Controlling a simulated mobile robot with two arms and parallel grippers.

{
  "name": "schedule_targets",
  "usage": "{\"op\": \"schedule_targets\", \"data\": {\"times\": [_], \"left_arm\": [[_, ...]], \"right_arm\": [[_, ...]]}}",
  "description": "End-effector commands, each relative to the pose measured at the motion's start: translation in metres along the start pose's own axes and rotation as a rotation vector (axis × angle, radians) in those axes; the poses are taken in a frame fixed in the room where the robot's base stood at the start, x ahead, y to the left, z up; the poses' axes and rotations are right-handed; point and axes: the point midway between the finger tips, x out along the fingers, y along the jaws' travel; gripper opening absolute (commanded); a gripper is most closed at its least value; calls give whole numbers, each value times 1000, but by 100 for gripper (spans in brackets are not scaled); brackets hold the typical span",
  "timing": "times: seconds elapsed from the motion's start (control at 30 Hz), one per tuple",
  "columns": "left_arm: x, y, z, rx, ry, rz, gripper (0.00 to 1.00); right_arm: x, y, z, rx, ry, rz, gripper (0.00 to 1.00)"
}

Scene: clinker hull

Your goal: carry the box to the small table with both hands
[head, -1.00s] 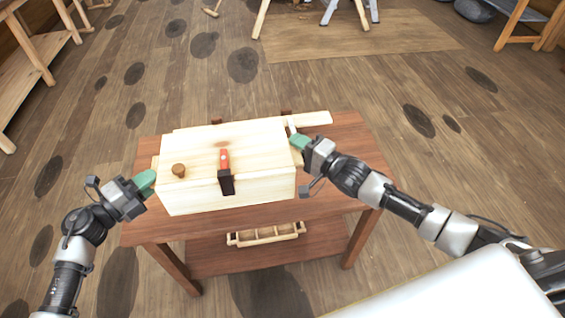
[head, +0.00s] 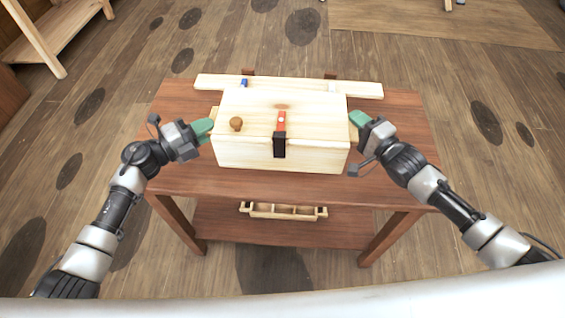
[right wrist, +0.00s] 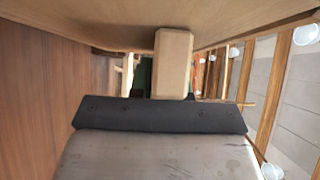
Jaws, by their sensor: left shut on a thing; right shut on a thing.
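The box (head: 280,152) is a pale wooden chest with a round brown knob and a red-and-black catch on its lid. It is level over the reddish-brown table (head: 405,150); I cannot tell whether its bottom touches the top. My left gripper (head: 204,128) is shut at the box's left end, its green fingertips hiding what they grip. My right gripper (head: 359,118) is shut at the right end. In the right wrist view a pale wooden block, seemingly the box's handle (right wrist: 173,62), stands at the jaws; the fingers are mostly hidden.
A pale plank (head: 365,90) lies behind the box along the table's back, with a small blue item (head: 243,83) on it. A divided wooden tray (head: 283,211) is on the table's lower shelf. A wooden bench (head: 50,35) stands at the upper left.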

Motion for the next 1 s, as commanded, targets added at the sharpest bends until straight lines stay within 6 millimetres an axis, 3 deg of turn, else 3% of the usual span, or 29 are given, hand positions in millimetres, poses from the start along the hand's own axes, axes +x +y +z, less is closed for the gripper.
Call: {"op": "schedule_targets", "data": {"times": [0.57, 1.0], "left_arm": [[-1, 5, 2, 2, -4, -2, 0], [-1, 24, 2, 2, -5, -2, 0]], "right_arm": [[0, 5, -2, -2, 3, -4, 0], [0, 24, -2, -2, 3, -4, 0]]}}
